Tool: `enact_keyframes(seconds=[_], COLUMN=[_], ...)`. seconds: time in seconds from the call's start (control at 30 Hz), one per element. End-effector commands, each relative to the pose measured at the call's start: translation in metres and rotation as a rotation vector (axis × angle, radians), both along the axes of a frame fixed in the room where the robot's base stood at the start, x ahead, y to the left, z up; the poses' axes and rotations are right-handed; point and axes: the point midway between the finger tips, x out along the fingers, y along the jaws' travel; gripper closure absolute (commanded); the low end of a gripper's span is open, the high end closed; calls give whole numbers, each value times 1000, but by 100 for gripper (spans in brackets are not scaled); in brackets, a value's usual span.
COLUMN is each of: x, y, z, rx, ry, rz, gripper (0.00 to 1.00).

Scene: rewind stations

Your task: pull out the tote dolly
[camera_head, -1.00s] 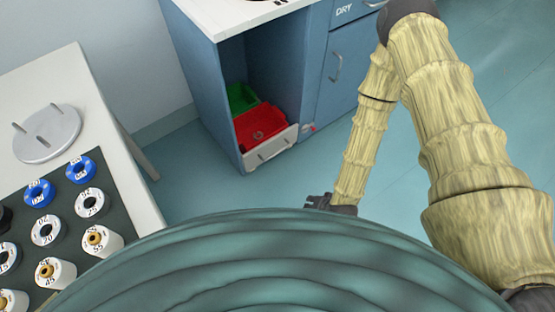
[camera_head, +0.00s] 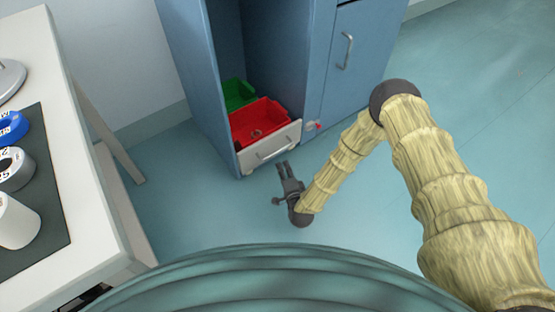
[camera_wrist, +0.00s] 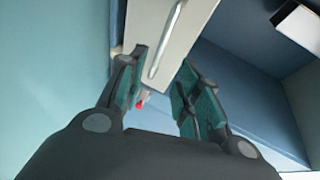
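The tote dolly (camera_head: 247,158) sits low in the open bay of the blue cabinet, its pale front panel at the bay mouth. A grey bar handle (camera_head: 272,150) runs across that panel. The dolly carries a red tote (camera_head: 262,118) with a green tote (camera_head: 237,93) behind it. My gripper (camera_head: 284,167) is just in front of the panel, low over the floor, apart from the handle as far as I can tell. In the wrist view my gripper (camera_wrist: 163,78) has its fingers spread and empty, with the handle (camera_wrist: 166,40) beyond them.
A small red-and-white part (camera_head: 313,126) sits at the cabinet's base, right of the bay. A closed cabinet door (camera_head: 350,62) is farther right. A white table (camera_head: 98,232) with spools stands at left. The floor (camera_head: 195,200) before the bay is clear.

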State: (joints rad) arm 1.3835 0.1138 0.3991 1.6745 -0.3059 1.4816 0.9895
Motion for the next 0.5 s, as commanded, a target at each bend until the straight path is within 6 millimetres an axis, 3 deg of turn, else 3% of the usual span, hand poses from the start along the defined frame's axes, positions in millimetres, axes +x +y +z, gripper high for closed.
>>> enact_keyframes(seconds=[0.03,0.37,0.5], x=[5,25,45], y=[1,4,9], z=[-8,-12,-16], rx=[20,61,60], ry=[-17,-46,-46], rz=[-11,-31,-32], gripper=[66,66,66])
